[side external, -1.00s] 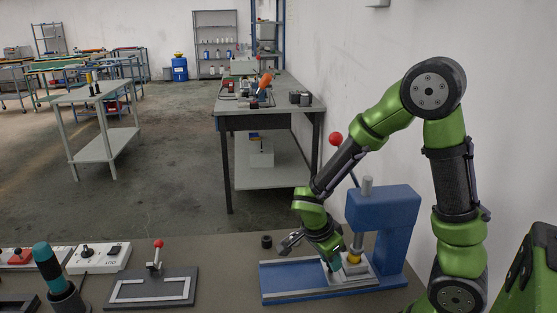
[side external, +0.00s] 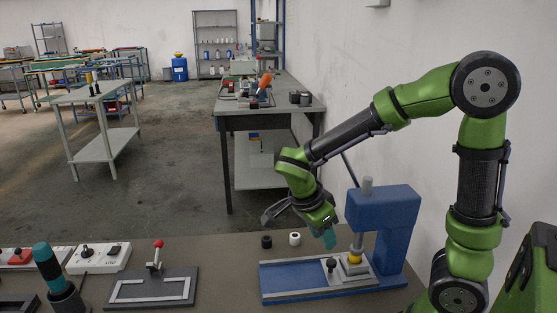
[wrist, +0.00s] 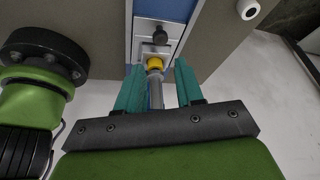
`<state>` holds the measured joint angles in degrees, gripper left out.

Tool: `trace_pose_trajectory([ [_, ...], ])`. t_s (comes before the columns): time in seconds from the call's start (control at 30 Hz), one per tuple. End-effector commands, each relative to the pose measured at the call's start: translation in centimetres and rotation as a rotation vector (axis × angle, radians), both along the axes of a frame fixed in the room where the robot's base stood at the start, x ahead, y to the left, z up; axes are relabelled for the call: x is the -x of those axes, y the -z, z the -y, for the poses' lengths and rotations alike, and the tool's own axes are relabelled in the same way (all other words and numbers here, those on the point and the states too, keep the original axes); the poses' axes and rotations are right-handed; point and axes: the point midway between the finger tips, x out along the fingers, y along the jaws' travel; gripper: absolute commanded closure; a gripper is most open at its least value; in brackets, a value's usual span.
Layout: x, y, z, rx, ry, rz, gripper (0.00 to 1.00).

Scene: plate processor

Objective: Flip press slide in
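The blue press (side external: 384,215) stands on a long blue base with a grey ram (side external: 357,243). A grey slide plate (side external: 345,277) with a black knob (side external: 332,264) lies on the base, and a yellow piece (side external: 353,259) sits under the ram. In the wrist view the knob (wrist: 159,35) and yellow piece (wrist: 156,64) lie beyond my fingers. My gripper (side external: 329,238) has teal fingers and hangs above the knob, clear of it. In the wrist view my gripper (wrist: 159,70) is open, nothing held between the fingers. The press lever's red ball is hidden behind my arm.
A red-ball clamp fixture (side external: 155,283) lies further left. A teal-handled tool (side external: 45,265) stands at the far left. The table between fixture and press is clear.

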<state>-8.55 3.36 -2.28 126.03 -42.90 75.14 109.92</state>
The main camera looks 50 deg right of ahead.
Motion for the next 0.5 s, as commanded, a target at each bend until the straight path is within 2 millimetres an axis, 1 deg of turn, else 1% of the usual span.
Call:
trace_pose_trajectory([
  [0.03, -0.3, -1.2, -0.5, 0.0, -0.003, 0.007, 0.63],
  [0.2, -0.7, -4.4, -1.7, 0.0, -0.002, 0.004, 0.63],
  [0.33, -1.0, -5.9, -2.2, 0.001, 0.001, 0.001, 0.63],
  [0.5, -1.0, -6.7, -2.5, 0.001, 0.0, -0.002, 0.63],
])
